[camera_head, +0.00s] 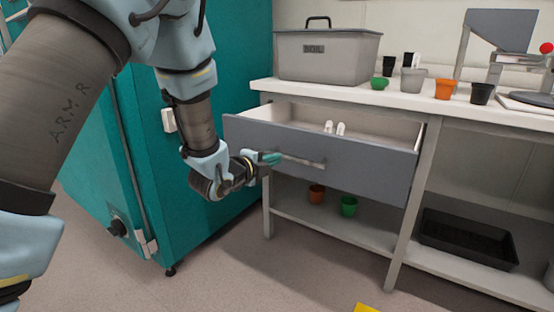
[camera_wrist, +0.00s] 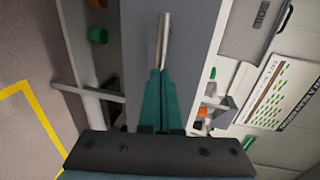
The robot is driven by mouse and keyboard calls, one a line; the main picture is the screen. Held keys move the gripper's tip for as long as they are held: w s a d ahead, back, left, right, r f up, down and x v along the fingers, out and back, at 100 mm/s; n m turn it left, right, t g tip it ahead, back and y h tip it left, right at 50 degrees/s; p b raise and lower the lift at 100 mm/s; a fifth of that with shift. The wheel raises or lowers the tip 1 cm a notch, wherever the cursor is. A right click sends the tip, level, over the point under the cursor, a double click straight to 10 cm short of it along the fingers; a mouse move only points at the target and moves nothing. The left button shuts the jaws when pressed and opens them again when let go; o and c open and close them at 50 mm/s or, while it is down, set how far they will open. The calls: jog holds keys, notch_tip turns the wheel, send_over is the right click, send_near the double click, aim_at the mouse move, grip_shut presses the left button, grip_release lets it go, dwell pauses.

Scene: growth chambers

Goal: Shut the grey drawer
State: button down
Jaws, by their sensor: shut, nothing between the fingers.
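The grey drawer (camera_head: 375,171) stands pulled out from under the white bench top, with its inside and two small white items (camera_head: 335,128) visible. Its bar handle (camera_head: 305,161) runs across the front. My gripper (camera_head: 270,158) is at the left end of the handle, in front of the drawer face. In the wrist view the teal fingers (camera_wrist: 161,80) are together and point along the handle (camera_wrist: 164,40), against the grey drawer front (camera_wrist: 194,60). The fingers look shut with nothing between them. I cannot tell whether the fingertips touch the handle or the drawer front.
A teal cabinet (camera_head: 195,222) stands close on the left of the drawer. The bench (camera_head: 400,90) bears a grey soil bin (camera_head: 328,60) and several pots. On the lower shelf (camera_head: 340,226) are an orange pot, a green pot and a black tray (camera_head: 467,241). The floor in front is open.

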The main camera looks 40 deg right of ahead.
jog(key=shift+x, duration=0.9)
